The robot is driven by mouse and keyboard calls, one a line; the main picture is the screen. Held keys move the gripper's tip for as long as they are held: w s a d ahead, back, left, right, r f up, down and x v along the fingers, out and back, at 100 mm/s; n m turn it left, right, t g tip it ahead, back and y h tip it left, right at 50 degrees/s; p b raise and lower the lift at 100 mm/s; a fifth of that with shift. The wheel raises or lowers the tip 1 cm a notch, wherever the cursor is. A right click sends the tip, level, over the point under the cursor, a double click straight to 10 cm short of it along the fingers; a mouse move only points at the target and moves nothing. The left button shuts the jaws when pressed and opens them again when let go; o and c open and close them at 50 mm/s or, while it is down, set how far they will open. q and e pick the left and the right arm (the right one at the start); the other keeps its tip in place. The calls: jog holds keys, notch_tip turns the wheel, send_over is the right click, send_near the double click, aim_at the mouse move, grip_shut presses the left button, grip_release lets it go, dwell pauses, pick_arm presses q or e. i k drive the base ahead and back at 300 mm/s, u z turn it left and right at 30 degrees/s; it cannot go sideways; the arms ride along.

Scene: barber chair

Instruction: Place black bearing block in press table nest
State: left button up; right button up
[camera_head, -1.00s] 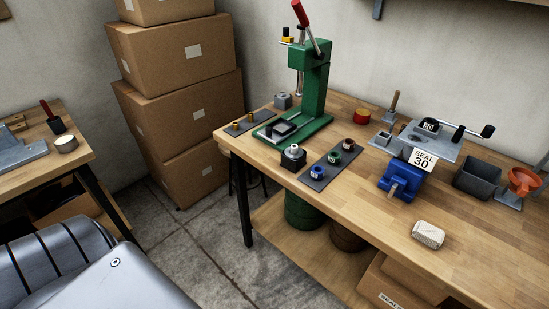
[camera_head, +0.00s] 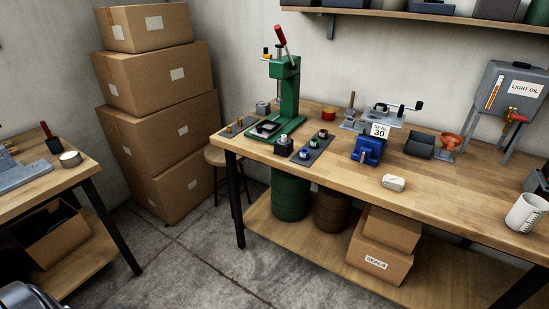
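The black bearing block (camera_head: 284,146), a small dark cube with a light ring on top, sits on the wooden workbench near its front edge. It stands in front of the green arbor press (camera_head: 287,92), which has a red-tipped lever. The press table nest (camera_head: 265,128) is a dark frame with a light opening on the press's green base, up and to the left of the block. The nest looks empty, though it is small in this view. Neither of my grippers is in view.
The concrete floor (camera_head: 190,260) in front is open.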

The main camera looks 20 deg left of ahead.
aim_at(269, 127)
jog(key=u, duration=1.1)
